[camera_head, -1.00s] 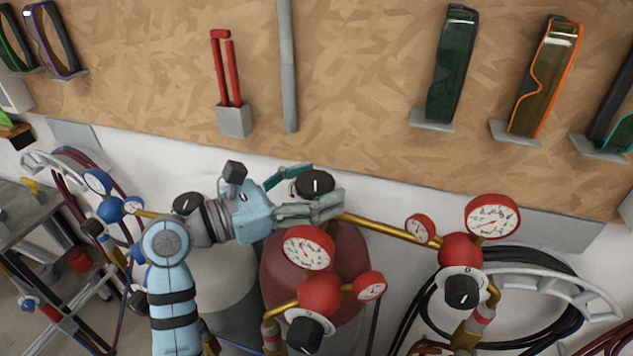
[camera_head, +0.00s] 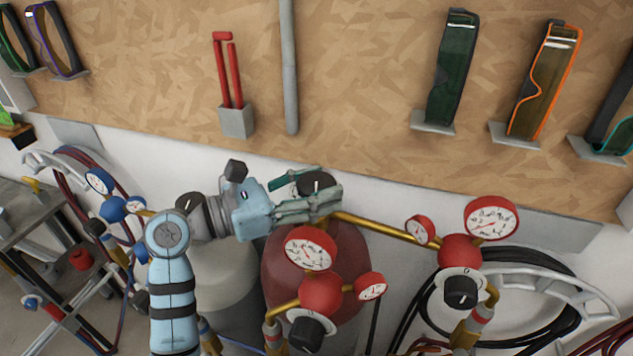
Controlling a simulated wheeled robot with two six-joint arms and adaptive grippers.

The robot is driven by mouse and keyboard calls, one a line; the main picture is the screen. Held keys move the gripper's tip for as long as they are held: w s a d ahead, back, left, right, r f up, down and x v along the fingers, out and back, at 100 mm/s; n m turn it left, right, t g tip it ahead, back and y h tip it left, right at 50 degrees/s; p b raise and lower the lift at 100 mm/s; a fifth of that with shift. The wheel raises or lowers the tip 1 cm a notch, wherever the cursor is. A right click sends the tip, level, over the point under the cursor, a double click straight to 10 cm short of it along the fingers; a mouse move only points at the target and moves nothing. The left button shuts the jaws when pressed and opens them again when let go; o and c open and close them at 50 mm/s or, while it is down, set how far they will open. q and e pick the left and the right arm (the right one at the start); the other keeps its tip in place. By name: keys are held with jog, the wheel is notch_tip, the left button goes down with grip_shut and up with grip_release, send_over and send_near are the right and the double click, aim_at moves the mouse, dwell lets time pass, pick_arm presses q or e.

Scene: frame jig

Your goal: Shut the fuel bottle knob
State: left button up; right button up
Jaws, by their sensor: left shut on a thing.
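The fuel bottle (camera_head: 350,250) is a dark red cylinder standing below the board, partly hidden by red gauges. Its black knob (camera_head: 319,182) with a white mark sits on top. My left gripper (camera_head: 312,194) reaches in from the left, and its two teal-grey fingers are shut on the knob from either side. The near finger covers the knob's lower part. My right gripper is not in view.
Red regulators with gauges (camera_head: 310,247) stand close in front of the bottle, and another set (camera_head: 460,250) is to the right. A brass pipe (camera_head: 385,228) runs right from the knob. A grey bottle (camera_head: 222,275) stands left. A coiled black hose (camera_head: 545,318) hangs right.

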pick_arm(q)
jog(key=m+g+h+p, duration=0.1)
jog(key=m+g, duration=0.1)
jog(key=g, duration=0.1)
jog(key=shift+r, duration=0.1)
jog(key=m+g, duration=0.2)
jog(key=g, duration=0.2)
jog(key=shift+m+h, duration=0.3)
jog(key=shift+m, duration=0.1)
jog(key=m+g, duration=0.1)
jog(key=g, duration=0.1)
jog(key=shift+m+g, duration=0.3)
jog(key=shift+g, duration=0.1)
jog(key=shift+w+f+m+g+b, duration=0.1)
jog(key=shift+f+m+g+b, duration=0.1)
jog(key=shift+m+g+b, duration=0.8)
jog(key=shift+m+g+y+b, duration=0.8)
jog(key=shift+g+b, duration=0.25)
jog(key=shift+g, duration=0.65)
jog(key=o, duration=1.2)
jog(key=shift+r, duration=0.1)
